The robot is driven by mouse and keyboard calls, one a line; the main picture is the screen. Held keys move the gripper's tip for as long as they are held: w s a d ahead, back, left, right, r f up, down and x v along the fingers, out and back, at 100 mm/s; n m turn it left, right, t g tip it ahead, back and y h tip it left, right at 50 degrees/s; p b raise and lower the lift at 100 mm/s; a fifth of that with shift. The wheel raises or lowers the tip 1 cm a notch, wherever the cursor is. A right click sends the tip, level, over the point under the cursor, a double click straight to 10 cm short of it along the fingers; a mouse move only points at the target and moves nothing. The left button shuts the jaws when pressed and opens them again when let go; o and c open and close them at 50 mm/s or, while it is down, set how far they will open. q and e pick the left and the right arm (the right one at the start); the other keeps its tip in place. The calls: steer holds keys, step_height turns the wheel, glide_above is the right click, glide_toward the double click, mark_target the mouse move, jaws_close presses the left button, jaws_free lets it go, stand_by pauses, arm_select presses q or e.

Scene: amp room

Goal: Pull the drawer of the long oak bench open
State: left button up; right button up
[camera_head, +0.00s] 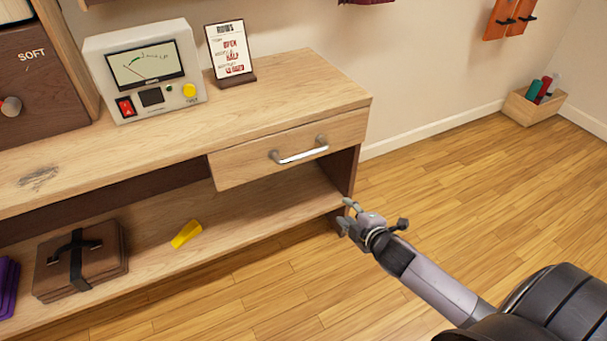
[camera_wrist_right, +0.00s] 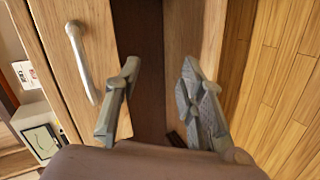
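The long oak bench (camera_head: 260,95) runs along the wall. Its drawer (camera_head: 240,165) is at the bench's right end, under the top, and its front looks flush and closed. The drawer has a silver bar handle (camera_head: 300,155), which also shows in the right wrist view (camera_wrist_right: 82,62) at the upper left. My right gripper (camera_head: 346,214) is below and to the right of the handle, near the bench's dark end panel, apart from the handle. In the right wrist view its two fingers (camera_wrist_right: 158,92) are spread with nothing between them. My left gripper is not in view.
A meter box (camera_head: 150,100) and a small sign (camera_head: 230,55) stand on the bench top. A brown case (camera_head: 80,265) and a yellow object (camera_head: 187,234) lie on the lower shelf. A wooden crate (camera_head: 530,110) stands by the far wall. The floor right of the bench is clear.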

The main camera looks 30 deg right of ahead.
mark_target(304, 156)
steer(key=w+a+r+n+t+y+b, duration=0.1)
steer(key=a+r+n+t+b, duration=0.25)
steer(key=r, duration=0.75)
steer(key=shift+g, duration=0.35)
steer(key=w+f, duration=0.1)
steer(key=w, duration=0.4)
steer(key=w+f+b, duration=0.1)
steer(key=w, duration=0.5)
steer(key=w+f+b, duration=0.1)
steer(key=w, duration=0.5)
steer(key=shift+w+a+f, duration=0.15)
steer(key=shift+a+f, duration=0.15)
steer(key=shift+f, duration=0.05)
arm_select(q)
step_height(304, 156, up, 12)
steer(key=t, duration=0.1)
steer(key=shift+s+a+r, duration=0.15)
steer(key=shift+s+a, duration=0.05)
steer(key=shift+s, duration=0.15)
arm_select(e)
steer(key=shift+c, duration=0.3)
jaws_close()
